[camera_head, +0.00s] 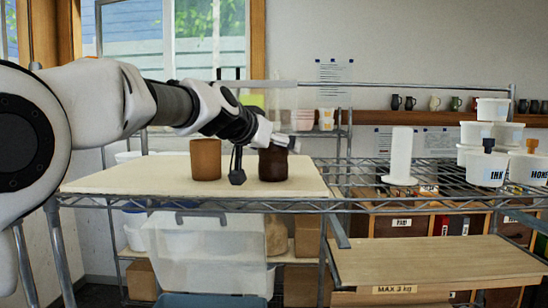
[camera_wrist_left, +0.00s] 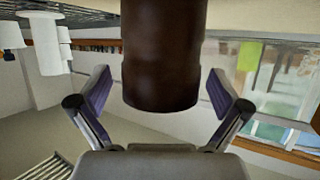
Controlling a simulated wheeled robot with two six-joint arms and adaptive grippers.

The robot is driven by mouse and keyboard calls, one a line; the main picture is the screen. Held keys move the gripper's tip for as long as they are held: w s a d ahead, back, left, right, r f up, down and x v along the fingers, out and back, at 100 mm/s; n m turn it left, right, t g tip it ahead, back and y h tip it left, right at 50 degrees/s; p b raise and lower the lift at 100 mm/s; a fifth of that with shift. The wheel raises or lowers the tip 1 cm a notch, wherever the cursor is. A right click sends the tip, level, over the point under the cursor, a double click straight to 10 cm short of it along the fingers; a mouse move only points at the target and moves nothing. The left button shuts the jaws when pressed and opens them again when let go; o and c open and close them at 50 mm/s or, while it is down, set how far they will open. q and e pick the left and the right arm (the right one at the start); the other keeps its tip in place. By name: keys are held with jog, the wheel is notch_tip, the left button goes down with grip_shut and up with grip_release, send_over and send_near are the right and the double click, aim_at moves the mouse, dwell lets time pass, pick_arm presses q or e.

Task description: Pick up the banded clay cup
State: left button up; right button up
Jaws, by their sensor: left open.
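A dark brown cup (camera_head: 273,166) stands on the pale board on the wire shelf, with faint darker and lighter bands of brown. It fills the middle of the left wrist view (camera_wrist_left: 162,60), which is upside down. My left gripper (camera_head: 259,156) is open, with one finger on each side of this cup; a gap shows beside each finger in the wrist view (camera_wrist_left: 163,92). A plainer orange-brown cup (camera_head: 205,160) stands to its left on the board. I cannot clearly make out the banding on either cup. My right gripper is not in view.
The pale board (camera_head: 120,178) has bare room at its left. A white spool-like cylinder (camera_head: 400,157) and stacked white tubs (camera_head: 487,168) stand on the wire rack to the right. A wooden pull-out shelf (camera_head: 430,262) and clear bins (camera_head: 205,250) are below.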

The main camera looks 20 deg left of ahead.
pick_arm(q)
jog(key=shift+a, duration=0.15)
jog(key=c, duration=0.6)
jog(key=shift+s, duration=0.15)
jog(key=c, duration=0.9)
